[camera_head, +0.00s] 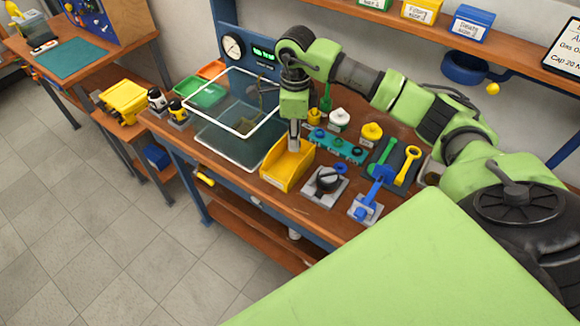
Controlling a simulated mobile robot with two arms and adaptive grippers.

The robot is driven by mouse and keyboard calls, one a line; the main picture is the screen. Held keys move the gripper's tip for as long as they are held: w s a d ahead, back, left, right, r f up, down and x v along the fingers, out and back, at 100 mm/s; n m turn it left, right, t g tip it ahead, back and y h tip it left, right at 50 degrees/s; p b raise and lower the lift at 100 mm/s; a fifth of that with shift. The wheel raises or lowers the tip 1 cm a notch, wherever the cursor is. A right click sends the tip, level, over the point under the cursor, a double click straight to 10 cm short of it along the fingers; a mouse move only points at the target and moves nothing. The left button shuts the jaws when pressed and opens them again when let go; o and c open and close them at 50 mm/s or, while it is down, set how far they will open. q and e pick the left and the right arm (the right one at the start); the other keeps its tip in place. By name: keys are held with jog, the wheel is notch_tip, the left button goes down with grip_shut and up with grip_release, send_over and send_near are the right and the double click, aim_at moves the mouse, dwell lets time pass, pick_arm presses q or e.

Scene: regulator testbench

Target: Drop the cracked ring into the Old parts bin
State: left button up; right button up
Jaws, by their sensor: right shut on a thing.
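A yellow open bin (283,174) with a small pale label on its front stands on the workbench. The label is too small to read, so I cannot confirm that it is the Old parts bin. My right gripper (293,147) points straight down over the bin's back part, its tips at or just below the rim. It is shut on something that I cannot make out. The cracked ring does not show clearly anywhere; the gripper and the bin wall hide what is between the fingertips. My left gripper is not in view.
A white-framed clear cover (238,70) stands left of the bin. A black-knobbed fixture (327,180), a blue valve-like part (370,207), a teal strip (330,142) and a yellow wrench (407,165) lie to the right. A shelf with labelled bins (472,24) hangs above.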

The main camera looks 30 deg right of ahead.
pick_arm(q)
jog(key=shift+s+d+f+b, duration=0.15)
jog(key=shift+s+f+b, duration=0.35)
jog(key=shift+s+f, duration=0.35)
pick_arm(e)
notch_tip(320, 180, down, 3)
jog(key=o, duration=1)
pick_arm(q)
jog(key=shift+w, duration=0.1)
pick_arm(e)
notch_tip(320, 180, up, 12)
